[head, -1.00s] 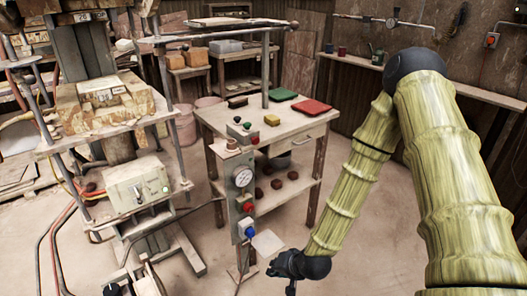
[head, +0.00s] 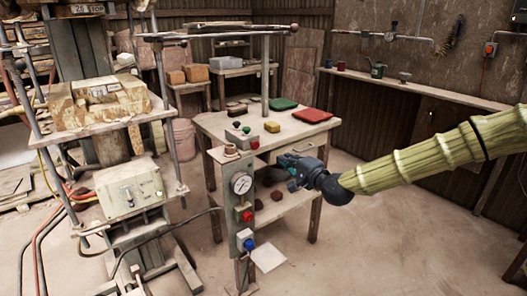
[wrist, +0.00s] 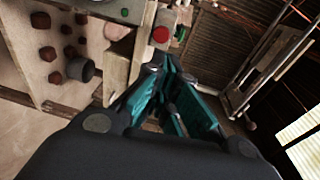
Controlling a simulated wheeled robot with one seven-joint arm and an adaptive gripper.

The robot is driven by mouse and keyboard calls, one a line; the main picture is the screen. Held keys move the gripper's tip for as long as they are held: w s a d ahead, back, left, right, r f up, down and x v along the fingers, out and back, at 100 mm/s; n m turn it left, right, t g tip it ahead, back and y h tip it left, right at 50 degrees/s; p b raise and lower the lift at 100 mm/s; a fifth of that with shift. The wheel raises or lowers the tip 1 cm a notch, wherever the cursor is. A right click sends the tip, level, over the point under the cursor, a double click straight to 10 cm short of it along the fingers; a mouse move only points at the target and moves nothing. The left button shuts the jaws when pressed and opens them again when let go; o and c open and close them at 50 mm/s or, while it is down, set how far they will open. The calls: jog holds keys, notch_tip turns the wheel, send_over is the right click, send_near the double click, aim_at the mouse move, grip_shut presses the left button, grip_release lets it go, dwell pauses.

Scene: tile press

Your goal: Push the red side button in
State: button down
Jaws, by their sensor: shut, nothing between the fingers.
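The red side button (head: 255,145) is a small round red cap on the side of a grey control box (head: 240,139) at the table's front. A green button (head: 246,130) is on top of that box. My gripper (head: 283,161) is shut and empty, to the right of and a little below the red button in the head view. A gap shows between fingertips and button. The button's depth cannot be told.
A post below the box carries a gauge (head: 241,183), another red button (head: 247,216) and a blue knob (head: 249,244). On the table (head: 292,135) are a yellow block (head: 272,127), a green pad (head: 284,104) and a red pad (head: 312,115). Floor at right is clear.

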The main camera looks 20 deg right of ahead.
aim_at(253, 144)
jog(key=shift+w, duration=0.1)
jog(key=x, duration=1.3)
jog(key=shift+w+a, duration=0.1)
jog(key=shift+w, duration=0.3)
